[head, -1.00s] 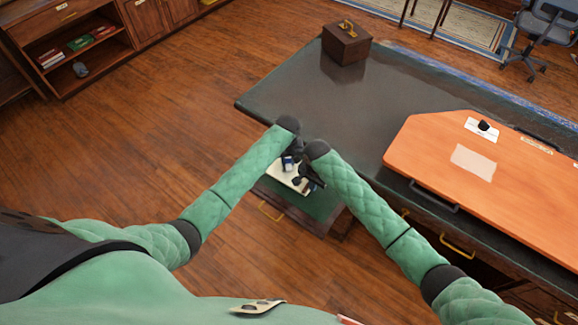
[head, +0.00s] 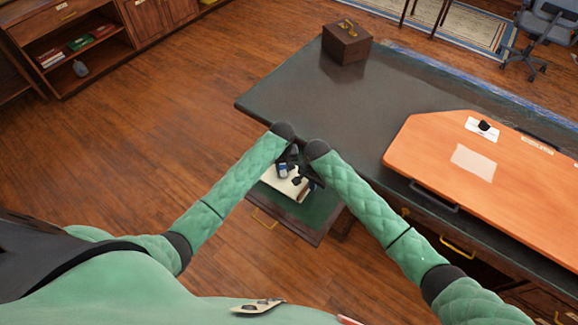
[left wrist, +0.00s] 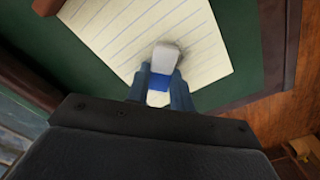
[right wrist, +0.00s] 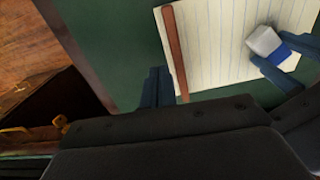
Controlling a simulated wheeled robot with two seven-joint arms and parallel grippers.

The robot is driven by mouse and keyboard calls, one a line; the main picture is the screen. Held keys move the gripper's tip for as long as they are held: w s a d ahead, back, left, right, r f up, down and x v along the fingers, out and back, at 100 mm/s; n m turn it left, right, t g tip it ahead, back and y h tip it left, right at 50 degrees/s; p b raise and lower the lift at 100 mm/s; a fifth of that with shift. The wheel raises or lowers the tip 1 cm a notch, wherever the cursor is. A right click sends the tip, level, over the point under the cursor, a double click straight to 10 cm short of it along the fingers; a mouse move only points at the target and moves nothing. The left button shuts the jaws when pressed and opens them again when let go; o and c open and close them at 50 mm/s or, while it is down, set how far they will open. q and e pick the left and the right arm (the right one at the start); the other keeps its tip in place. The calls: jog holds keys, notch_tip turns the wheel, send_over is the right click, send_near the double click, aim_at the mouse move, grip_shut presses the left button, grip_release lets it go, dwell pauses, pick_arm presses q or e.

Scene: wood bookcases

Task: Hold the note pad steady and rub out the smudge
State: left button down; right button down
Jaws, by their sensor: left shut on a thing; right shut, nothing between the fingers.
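The note pad (head: 272,181) is cream lined paper lying on the green lining (head: 318,212) of an open desk drawer. My left gripper (left wrist: 160,82) is shut on a white eraser with a blue band (left wrist: 163,62), its white end at the pad's surface. A dark grey smudge (left wrist: 207,47) shows on the paper beside the eraser; part of it may be covered. My right gripper (right wrist: 157,82) is shut and empty, just beside the brown strip (right wrist: 175,50) along the pad's edge; I cannot tell whether it touches. The eraser also shows in the right wrist view (right wrist: 264,42).
The dark desk top (head: 310,100) lies beyond the drawer, with a brown box (head: 346,44) at its far end. An orange board (head: 430,160) with papers is at the right. Wooden floor is open to the left. The drawer's brass handle (head: 263,218) faces outward.

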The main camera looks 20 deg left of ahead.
pick_arm(q)
jog(key=shift+w+r, duration=0.1)
jog(key=shift+r, duration=2.6)
